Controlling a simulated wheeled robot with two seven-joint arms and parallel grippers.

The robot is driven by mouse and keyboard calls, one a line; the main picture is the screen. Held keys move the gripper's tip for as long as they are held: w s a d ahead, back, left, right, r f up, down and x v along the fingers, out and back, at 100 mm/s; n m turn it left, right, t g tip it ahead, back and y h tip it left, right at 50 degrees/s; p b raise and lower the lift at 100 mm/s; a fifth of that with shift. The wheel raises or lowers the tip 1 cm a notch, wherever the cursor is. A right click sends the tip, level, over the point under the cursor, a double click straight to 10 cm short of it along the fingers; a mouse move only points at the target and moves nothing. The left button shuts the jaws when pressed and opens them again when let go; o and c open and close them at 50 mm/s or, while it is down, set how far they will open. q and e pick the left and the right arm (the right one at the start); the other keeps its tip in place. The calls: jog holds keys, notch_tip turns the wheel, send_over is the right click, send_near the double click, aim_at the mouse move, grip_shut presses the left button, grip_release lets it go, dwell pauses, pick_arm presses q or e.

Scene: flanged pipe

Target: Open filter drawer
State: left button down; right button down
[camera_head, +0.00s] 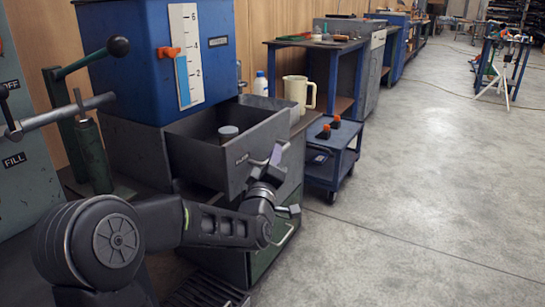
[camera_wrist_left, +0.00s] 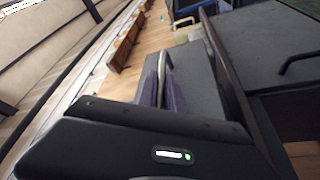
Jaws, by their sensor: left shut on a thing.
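The filter drawer (camera_head: 222,165) is a dark grey open-topped box that stands pulled out from the cabinet below the blue tank. A round post with a pale grey top (camera_head: 228,131) shows inside it. My left gripper (camera_head: 274,161) is at the drawer's front, shut on the drawer handle. In the left wrist view the metal handle (camera_wrist_left: 163,62) runs between the purple-grey fingers of my left gripper (camera_wrist_left: 163,90). The fingers partly hide the handle in the head view. My right gripper is not in view.
The blue tank (camera_head: 150,50) with a level gauge rises above the drawer. A lever and valve stand (camera_head: 92,150) are at the left. A blue cart (camera_head: 333,150) with orange-topped items and a cream jug (camera_head: 298,92) are at the right. Open concrete floor lies to the right.

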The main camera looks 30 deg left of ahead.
pick_arm(q)
jog(key=c, duration=1.5)
grip_release()
jog(key=shift+s, duration=0.1)
jog(key=p+v, duration=0.1)
jog(key=v, duration=0.6)
jog(key=shift+s, duration=0.3)
jog(key=shift+d+f, duration=0.15)
